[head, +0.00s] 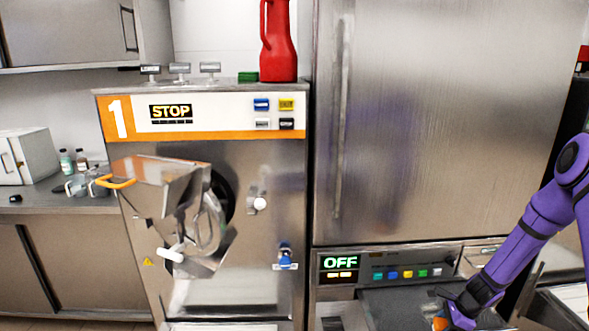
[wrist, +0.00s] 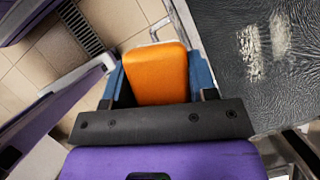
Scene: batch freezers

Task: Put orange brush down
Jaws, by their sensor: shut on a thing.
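The orange brush (wrist: 156,72) is between the two blue fingers of my gripper (wrist: 158,85) in the wrist view. My gripper is shut on it. In the head view my gripper (head: 455,312) is at the lower right, at a dark surface (head: 390,308) in front of the freezer cabinet. Only a small bit of the orange brush (head: 440,324) shows there, at the bottom edge. I cannot tell whether the brush touches anything below it. The dark surface (wrist: 262,70) lies right of the brush in the wrist view, with whitish patches on it.
A tall steel cabinet (head: 430,120) with an OFF display stands behind my arm. A red jug (head: 278,50) stands on the freezer. Tiled floor (wrist: 35,72) shows at left in the wrist view.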

